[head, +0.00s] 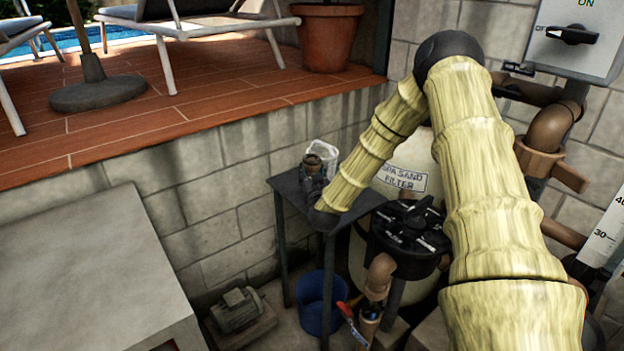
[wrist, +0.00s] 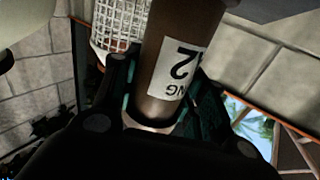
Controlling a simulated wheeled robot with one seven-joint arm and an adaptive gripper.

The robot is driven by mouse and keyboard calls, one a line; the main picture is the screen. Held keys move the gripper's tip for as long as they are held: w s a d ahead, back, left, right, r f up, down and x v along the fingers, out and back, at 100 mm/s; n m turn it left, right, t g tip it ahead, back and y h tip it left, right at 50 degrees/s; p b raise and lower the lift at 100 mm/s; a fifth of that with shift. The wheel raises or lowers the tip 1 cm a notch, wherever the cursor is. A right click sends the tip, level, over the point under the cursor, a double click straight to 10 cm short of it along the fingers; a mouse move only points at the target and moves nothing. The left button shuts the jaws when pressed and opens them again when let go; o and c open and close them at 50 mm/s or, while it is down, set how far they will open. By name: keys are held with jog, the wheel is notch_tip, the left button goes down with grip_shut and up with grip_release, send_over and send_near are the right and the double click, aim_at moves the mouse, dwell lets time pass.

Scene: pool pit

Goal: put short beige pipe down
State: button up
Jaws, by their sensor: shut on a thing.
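The short pipe (wrist: 160,75) looks brown, with a white label showing a large "2" and some letters. In the wrist view it stands between the fingers of my gripper (wrist: 155,108), which is shut on it. In the head view the pipe (head: 315,161) shows only as a small brown end above my gripper (head: 314,180). My gripper is over the small dark table (head: 283,184) at the wall. I cannot tell whether the pipe touches the tabletop, as the gripper hides its lower part.
A white basket (head: 325,148) stands right behind the pipe; its mesh shows in the wrist view (wrist: 112,30). A spa sand filter (head: 402,178) with a black valve top (head: 408,228) is close on the right. A blue bucket (head: 318,303) and a motor (head: 238,309) are below.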

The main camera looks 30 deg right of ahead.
aim_at(312, 163)
jog(key=shift+r, duration=0.15)
jog(key=shift+r+b, duration=0.35)
jog(key=shift+r, duration=1.25)
jog(key=w+a+r+b+v, duration=0.1)
jog(key=a+b+v, duration=0.1)
jog(key=v, duration=1.4)
jog(key=s+a+f+n+y+p, duration=0.1)
jog(key=a+f, duration=0.3)
jog(key=a, duration=0.4)
jog(key=s+a+f+n+t+y+p, duration=0.1)
jog(key=a+f+y, duration=0.3)
jog(key=a, duration=0.4)
jog(key=s+a+f+n+y+p, duration=0.1)
jog(key=s+a+f+n+y, duration=0.1)
jog(key=a+f, duration=0.3)
jog(key=a, duration=0.4)
jog(key=shift+n+t, duration=0.3)
jog(key=shift+n, duration=0.1)
